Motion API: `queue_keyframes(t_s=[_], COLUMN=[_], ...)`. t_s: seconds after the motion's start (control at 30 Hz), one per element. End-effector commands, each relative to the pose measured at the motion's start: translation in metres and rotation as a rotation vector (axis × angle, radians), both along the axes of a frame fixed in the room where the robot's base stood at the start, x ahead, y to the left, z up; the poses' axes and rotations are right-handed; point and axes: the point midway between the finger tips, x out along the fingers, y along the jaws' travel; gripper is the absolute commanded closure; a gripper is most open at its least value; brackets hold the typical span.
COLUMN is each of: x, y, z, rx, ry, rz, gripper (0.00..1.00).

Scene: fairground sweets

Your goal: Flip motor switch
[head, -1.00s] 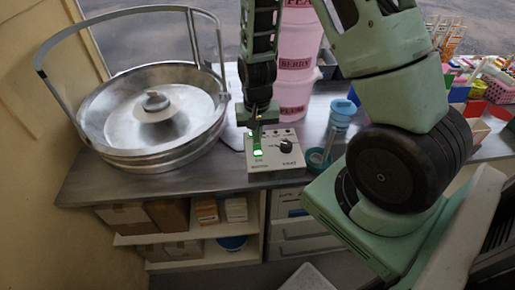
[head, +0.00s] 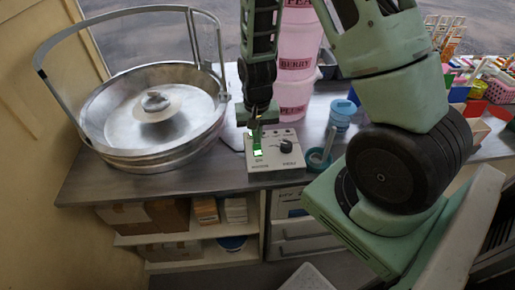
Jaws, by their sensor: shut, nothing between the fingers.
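The control box (head: 275,160) is a pale grey panel on the steel counter, with a black round knob (head: 287,145) on its right. A green-lit rocker switch (head: 257,152) is on its left side. My gripper (head: 256,131) points down over the left part of the box, its tips shut and empty, just above or at the switch. Whether the tips touch the switch cannot be told. The large metal bowl machine (head: 150,160) stands left of the box, with a round shiny hub (head: 156,101) in its middle.
Pink labelled tubs (head: 296,88) are stacked behind the box. A blue-lidded container (head: 341,112) and a blue tape-like ring (head: 318,158) stand close on its right. Shelves with cartons (head: 235,210) are under the counter (head: 110,185). Colourful trays lie far right.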

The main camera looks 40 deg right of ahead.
Motion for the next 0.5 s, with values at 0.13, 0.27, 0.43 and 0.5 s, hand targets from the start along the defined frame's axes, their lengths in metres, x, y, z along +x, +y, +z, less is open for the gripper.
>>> queue_keyframes(t_s=[0.13,0.27,0.43,0.5], x=[0.0000,0.0000,0.0000,0.0000], y=[0.0000,0.0000,0.0000,0.0000], z=[-0.0007,-0.0024,-0.0050,-0.0060], rx=[0.000,0.000,0.000,0.000], ry=[0.000,0.000,0.000,0.000], rz=[0.000,0.000,0.000,0.000], gripper=[1.00,1.00,1.00,1.00])
